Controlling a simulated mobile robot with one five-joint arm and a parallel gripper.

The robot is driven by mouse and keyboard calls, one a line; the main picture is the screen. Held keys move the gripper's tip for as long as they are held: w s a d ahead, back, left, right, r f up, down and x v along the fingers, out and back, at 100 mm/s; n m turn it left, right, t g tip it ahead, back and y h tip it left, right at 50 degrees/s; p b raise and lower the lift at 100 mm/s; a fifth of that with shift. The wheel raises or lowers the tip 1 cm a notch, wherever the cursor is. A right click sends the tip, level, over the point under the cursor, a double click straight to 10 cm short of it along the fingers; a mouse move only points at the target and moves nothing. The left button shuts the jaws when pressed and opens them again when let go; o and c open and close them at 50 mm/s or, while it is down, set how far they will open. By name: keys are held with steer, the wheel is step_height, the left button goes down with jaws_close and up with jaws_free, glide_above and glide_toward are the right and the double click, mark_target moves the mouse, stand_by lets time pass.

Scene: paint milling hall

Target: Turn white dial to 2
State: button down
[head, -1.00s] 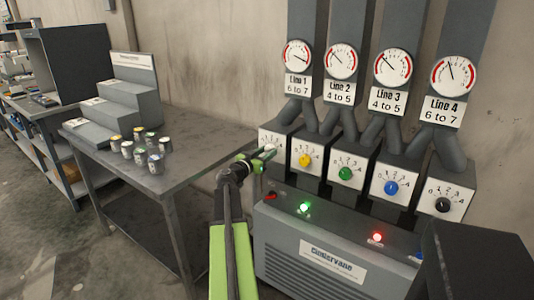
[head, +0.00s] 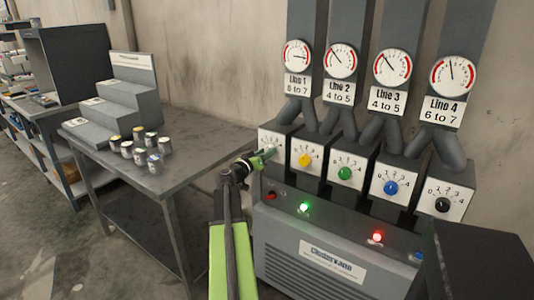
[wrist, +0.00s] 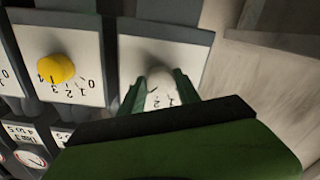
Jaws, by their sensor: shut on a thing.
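The white dial (wrist: 160,80) is a pale round knob on a white numbered plate (wrist: 130,60), which looks upside down in the wrist view. My gripper (wrist: 160,92) is shut on the dial, with a green finger on each side of it. In the head view my gripper (head: 264,158) reaches the leftmost plate (head: 270,137), below the Line 1 gauge (head: 297,55), and covers most of the dial. Some numbers show beside the knob, but I cannot tell which one the dial points to. The Line 1 label (head: 297,86) reads 6 to 7.
To the right are the yellow dial (head: 305,160), green dial (head: 345,173), blue dial (head: 391,188) and black dial (head: 442,205). Below them is a grey cabinet (head: 290,230) with lit lamps. A table (head: 195,150) with several small cans stands at left.

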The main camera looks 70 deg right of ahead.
steer(key=shift+s+n, duration=0.1)
steer(key=shift+n, duration=3.6)
steer(key=c, duration=0.9)
jaws_free()
steer(key=shift+r, duration=0.1)
steer(key=shift+a, duration=0.15)
steer(key=v, duration=1.7)
steer(key=shift+a, duration=0.15)
